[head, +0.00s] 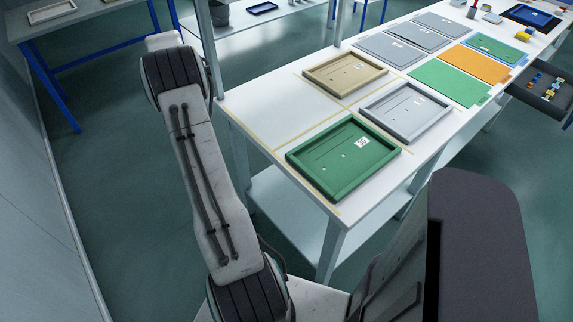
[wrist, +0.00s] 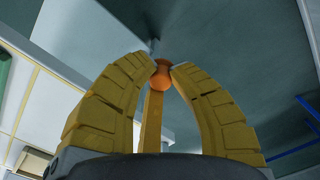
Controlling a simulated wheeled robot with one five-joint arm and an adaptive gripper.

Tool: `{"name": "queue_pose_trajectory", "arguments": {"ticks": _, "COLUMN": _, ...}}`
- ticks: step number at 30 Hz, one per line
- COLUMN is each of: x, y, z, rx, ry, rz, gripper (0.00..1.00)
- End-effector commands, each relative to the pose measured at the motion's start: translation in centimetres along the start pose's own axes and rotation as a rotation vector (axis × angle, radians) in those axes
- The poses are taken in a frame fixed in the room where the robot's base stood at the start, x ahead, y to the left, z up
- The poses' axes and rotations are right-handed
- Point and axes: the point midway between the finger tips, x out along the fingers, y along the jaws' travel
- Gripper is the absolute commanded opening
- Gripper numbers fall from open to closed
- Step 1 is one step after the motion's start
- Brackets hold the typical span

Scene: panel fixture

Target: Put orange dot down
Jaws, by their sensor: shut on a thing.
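My gripper (wrist: 164,68) shows in the wrist view with its yellow fingers closed in at the tips. It is shut on a small round orange dot (wrist: 160,81), held between the fingertips. Part of the dot is hidden by the fingers. Floor shows behind the dot, with part of a table at the left. In the head view my arm rises at the left, but my gripper and the dot are not seen there.
The white table (head: 291,118) holds a tan tray (head: 345,73), a grey tray (head: 405,111) and a green tray (head: 343,156). Flat grey, orange (head: 474,65) and green panels lie farther back. An open drawer (head: 545,92) at the right holds several small coloured pieces.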

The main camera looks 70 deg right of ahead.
Motion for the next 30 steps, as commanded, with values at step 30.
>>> {"name": "queue_pose_trajectory", "arguments": {"ticks": 30, "x": -2.3, "y": 42.2, "z": 1.2, "rx": 1.027, "ry": 0.000, "rz": 0.001, "gripper": 0.09}}
